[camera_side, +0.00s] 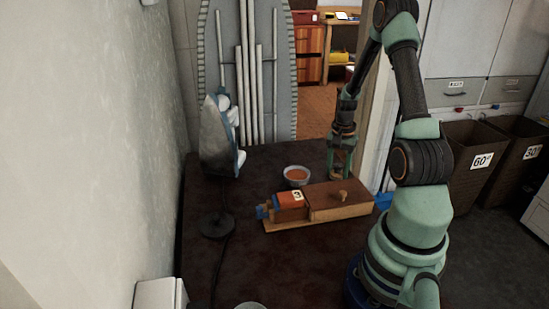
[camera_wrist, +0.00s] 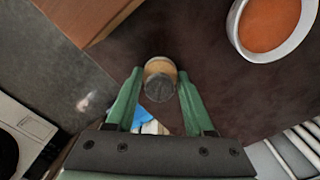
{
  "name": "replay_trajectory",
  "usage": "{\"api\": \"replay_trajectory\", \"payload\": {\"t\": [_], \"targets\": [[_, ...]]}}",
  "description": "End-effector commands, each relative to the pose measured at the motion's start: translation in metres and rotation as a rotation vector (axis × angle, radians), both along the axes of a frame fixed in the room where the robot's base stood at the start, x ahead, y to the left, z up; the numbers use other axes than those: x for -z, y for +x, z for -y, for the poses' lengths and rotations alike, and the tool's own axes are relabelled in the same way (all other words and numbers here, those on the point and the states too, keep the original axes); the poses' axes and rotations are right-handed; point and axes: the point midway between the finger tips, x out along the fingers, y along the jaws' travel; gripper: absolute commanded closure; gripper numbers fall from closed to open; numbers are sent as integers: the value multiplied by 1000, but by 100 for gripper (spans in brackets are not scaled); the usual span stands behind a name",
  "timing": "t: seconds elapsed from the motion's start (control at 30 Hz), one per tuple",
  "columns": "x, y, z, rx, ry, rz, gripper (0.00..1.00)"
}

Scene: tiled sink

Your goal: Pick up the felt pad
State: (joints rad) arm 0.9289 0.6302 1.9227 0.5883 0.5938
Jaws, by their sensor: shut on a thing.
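A small round piece, tan with a grey face, sits between my fingertips in the wrist view; I take it for the felt pad (camera_wrist: 160,80). My gripper (camera_wrist: 159,76) is shut on it, with one green finger on each side. In the side view my gripper (camera_side: 341,168) points down low over the dark table, behind the wooden box. The pad is too small there to make out clearly, and I cannot tell whether it touches the table.
A wooden box (camera_side: 340,201) with a knobbed lid and a reddish numbered block (camera_side: 290,200) stands in front of my gripper. A bowl of orange contents (camera_side: 297,176) is to its left; it also shows in the wrist view (camera_wrist: 269,22). A lamp base (camera_side: 215,224) stands farther left.

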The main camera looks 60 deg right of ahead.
Motion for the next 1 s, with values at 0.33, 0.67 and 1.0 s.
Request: {"api": "replay_trajectory", "payload": {"t": [0.33,0.67,1.0], "targets": [[-37,1,1,0,-5,3,100],[-130,1,1,0,-7,5,100],[-190,0,1,0,-2,1,100]]}}
